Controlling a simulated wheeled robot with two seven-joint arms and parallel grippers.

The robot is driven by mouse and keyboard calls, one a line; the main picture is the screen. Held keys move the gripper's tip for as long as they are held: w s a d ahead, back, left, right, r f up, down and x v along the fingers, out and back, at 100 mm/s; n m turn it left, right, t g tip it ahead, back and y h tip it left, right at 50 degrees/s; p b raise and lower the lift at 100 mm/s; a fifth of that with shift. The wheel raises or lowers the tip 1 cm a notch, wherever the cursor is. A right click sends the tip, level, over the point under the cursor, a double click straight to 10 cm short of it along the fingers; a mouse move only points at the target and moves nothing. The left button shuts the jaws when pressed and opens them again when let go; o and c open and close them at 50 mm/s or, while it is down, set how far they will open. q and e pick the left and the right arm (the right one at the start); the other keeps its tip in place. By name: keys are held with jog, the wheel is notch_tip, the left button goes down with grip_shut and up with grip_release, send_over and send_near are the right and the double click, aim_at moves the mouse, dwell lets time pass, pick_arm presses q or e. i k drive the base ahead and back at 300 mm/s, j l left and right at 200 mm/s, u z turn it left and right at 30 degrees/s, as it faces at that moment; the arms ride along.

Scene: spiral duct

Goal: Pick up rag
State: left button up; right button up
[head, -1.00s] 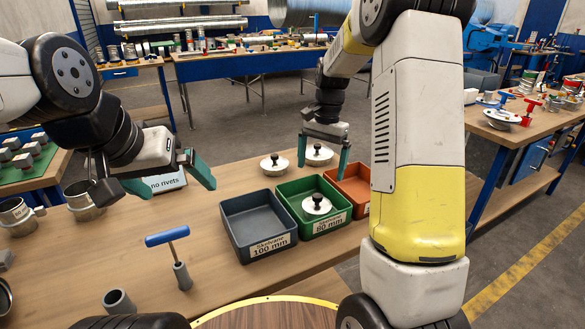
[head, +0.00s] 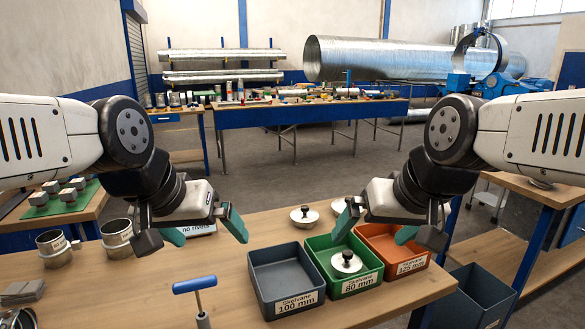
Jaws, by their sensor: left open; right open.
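I cannot make out a clear rag in the head view. A small grey, flat, stacked-looking piece (head: 25,291) lies at the left of the wooden bench; I cannot tell whether it is folded cloth. My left gripper (head: 205,234) is open and empty above the bench, right of the metal pipe fittings and behind the blue-handled tool. My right gripper (head: 377,232) is open above the green and orange bins, with nothing seen between its fingers. Its fingers hide part of these bins and of a lid behind them.
A grey bin (head: 285,280), green bin (head: 350,287) holding a knobbed lid (head: 346,262), and orange bin (head: 405,265) stand in a row. Metal fittings (head: 54,249) and a blue-handled tool (head: 194,285) are on the left. Another lid (head: 304,216) sits behind the bins.

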aim_at(16, 294)
jog(key=u, duration=2.35)
jog(key=j+z, duration=0.1)
jog(key=z, duration=0.25)
jog(key=i+j+z, duration=0.1)
jog(key=z, duration=0.25)
jog(key=j+z, duration=0.1)
jog(key=z, duration=0.25)
jog(key=i+j+z, duration=0.1)
jog(key=j+z, duration=0.2)
jog(key=j, duration=0.45)
jog(key=j+z, duration=0.3)
jog(key=j, duration=1.2)
